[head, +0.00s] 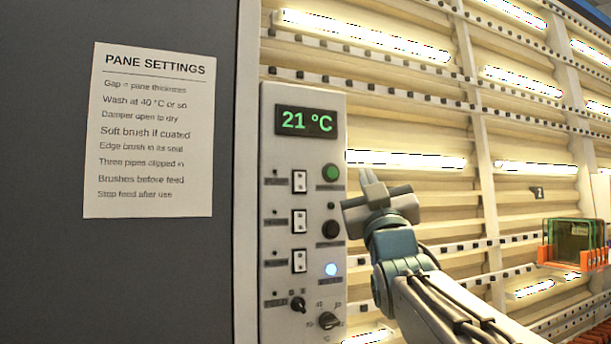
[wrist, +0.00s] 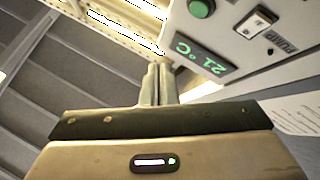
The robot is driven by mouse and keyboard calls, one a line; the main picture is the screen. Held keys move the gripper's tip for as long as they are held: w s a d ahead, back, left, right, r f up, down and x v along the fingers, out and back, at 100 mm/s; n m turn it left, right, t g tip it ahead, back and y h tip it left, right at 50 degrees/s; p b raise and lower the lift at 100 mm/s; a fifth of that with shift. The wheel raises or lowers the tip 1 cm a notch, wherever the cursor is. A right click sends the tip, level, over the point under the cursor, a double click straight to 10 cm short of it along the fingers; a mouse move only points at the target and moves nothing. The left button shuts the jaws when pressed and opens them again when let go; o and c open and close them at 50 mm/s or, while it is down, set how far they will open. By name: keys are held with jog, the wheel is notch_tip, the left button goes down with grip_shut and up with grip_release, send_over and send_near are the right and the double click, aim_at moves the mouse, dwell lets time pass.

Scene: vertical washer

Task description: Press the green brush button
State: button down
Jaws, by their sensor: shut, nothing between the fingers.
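The control panel (head: 303,160) shows a green 21 °C display (head: 306,121). The round green button (head: 331,173) is at the upper right of the panel, below the display; it also shows in the wrist view (wrist: 201,8). My gripper (head: 368,178) is shut and empty, just right of the panel at about the green button's height. In the wrist view its fingertips (wrist: 157,70) are together, left of the display, apart from the green button. The label under the green button is too small to read.
The panel also has several rocker switches (head: 299,221), a dark button (head: 331,229), a lit blue-white button (head: 331,269) and knobs (head: 328,320). A settings sheet (head: 150,130) hangs on the left. Glass panes (head: 573,241) stand in an orange holder at the right.

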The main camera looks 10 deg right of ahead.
aim_at(332, 173)
jog(key=shift+s+r, duration=0.2)
jog(key=shift+r, duration=0.3)
jog(key=shift+w+a+p, duration=0.45)
jog(key=shift+w+p, duration=0.2)
jog(key=shift+w, duration=0.75)
jog(key=shift+w+a+p, duration=0.5)
jog(key=shift+w+p, duration=0.15)
jog(key=shift+w, duration=0.75)
jog(key=shift+w+a+p, duration=0.45)
jog(key=shift+w+p, duration=0.2)
jog(key=shift+w, duration=0.75)
jog(key=shift+w+f, duration=0.1)
jog(key=shift+w+a, duration=0.1)
jog(key=shift+w, duration=0.2)
